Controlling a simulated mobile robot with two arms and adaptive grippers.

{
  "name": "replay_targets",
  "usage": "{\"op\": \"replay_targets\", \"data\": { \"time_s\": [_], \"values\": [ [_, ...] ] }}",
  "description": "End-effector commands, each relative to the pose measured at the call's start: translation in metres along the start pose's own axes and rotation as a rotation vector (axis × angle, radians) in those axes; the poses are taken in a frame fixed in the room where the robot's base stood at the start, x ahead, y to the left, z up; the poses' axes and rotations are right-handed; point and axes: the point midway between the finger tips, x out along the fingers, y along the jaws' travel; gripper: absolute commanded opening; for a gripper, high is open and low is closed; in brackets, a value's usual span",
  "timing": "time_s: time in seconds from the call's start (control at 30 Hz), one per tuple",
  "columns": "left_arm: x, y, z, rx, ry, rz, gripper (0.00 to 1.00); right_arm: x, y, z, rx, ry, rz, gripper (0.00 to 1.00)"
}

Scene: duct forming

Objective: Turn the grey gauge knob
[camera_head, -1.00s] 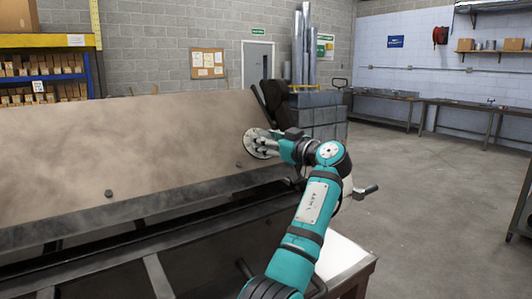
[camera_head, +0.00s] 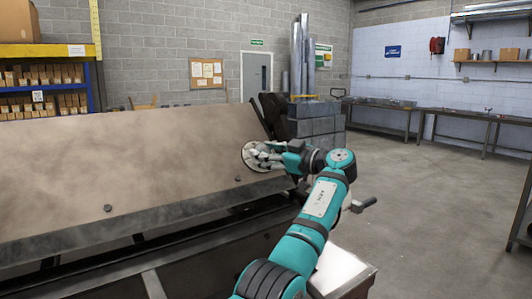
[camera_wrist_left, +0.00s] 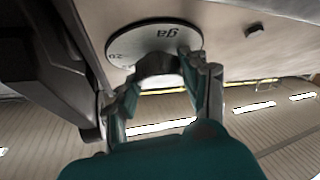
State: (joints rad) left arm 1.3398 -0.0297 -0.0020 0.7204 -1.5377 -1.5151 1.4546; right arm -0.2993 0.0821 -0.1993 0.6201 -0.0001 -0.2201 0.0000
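The grey gauge knob (camera_wrist_left: 158,66) sits at the lower edge of a round pale dial plate (camera_wrist_left: 150,38) with upside-down lettering, partly readable as "ga". In the head view the dial plate (camera_head: 250,152) is at the right end of the large brown sheet panel, and my fingers hide the knob. My left gripper (camera_wrist_left: 160,84) has one finger on each side of the knob, and both appear to touch it. In the head view my left gripper (camera_head: 264,156) lies over the dial. My right gripper is in neither view.
The brown sheet panel (camera_head: 110,160) of the machine fills the left. Dark bolt heads (camera_head: 108,208) stand out along its lower part. A handle (camera_head: 364,205) sticks out to the right of my left arm. The floor at right is open.

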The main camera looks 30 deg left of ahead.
Motion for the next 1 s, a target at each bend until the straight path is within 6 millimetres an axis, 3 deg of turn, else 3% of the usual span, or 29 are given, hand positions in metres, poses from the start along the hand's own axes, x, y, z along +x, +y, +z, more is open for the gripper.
{"op": "replay_targets", "data": {
  "time_s": [0.03,0.17,0.53,1.0],
  "values": [
    [0.0,0.001,-0.001,-0.003,0.001,0.003,0.51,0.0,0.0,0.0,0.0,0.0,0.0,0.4],
    [0.0,0.001,-0.001,-0.001,0.001,0.002,0.67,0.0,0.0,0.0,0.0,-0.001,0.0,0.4],
    [-0.009,0.001,0.0,0.0,0.0,0.004,0.67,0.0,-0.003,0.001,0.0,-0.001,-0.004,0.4],
    [-0.099,0.001,0.0,0.0,0.0,0.005,0.67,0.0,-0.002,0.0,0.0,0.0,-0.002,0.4]
  ]
}}
